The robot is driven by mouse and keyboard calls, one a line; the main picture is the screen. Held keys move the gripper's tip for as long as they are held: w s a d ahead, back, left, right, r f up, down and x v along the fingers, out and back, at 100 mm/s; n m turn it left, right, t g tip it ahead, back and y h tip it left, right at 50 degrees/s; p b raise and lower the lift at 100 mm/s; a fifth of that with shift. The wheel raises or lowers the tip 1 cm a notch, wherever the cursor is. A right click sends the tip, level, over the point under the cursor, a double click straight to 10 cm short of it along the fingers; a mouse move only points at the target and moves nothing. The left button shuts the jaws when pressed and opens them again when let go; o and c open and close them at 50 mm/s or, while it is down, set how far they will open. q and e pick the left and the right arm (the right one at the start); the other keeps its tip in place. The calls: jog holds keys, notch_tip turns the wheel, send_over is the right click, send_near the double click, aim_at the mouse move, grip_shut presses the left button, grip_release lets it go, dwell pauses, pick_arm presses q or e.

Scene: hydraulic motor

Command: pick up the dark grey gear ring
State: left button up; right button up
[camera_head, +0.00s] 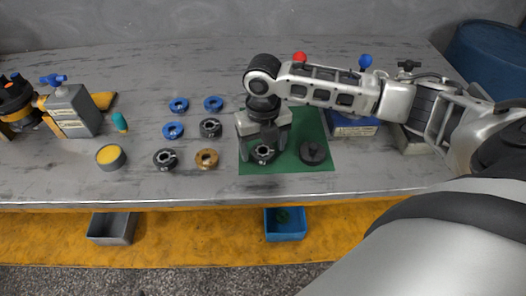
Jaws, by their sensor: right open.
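A dark ring (263,154) with a lighter centre lies on the green mat (310,122). Two more dark rings lie left of the mat, one at the back (210,128) and one nearer the front (165,159). I cannot tell from their colour which one is the dark grey gear ring. My right gripper (263,149) points down over the mat, open, its fingers on either side of the ring there. Whether they touch it cannot be told. My left gripper is not in view.
Several blue rings (179,105) and a bronze ring (207,158) lie left of the mat. A black round part (312,152) with a knob lies on the mat's right. A yellow-topped cylinder (111,157) stands further left. Grey (112,228) and blue (285,224) bins sit below the table's front edge.

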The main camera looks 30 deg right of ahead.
jog(key=shift+f, duration=0.15)
jog(key=c, duration=1.3)
jog(key=shift+r, duration=0.6)
notch_tip(320, 180, up, 2)
jog(key=shift+a+r, duration=0.15)
jog(key=shift+r, duration=0.1)
jog(key=s+a+r, duration=0.6)
jog(key=a+r, duration=0.3)
jog(key=a, duration=0.3)
jog(key=shift+a+r, duration=0.15)
jog(key=shift+r, duration=0.05)
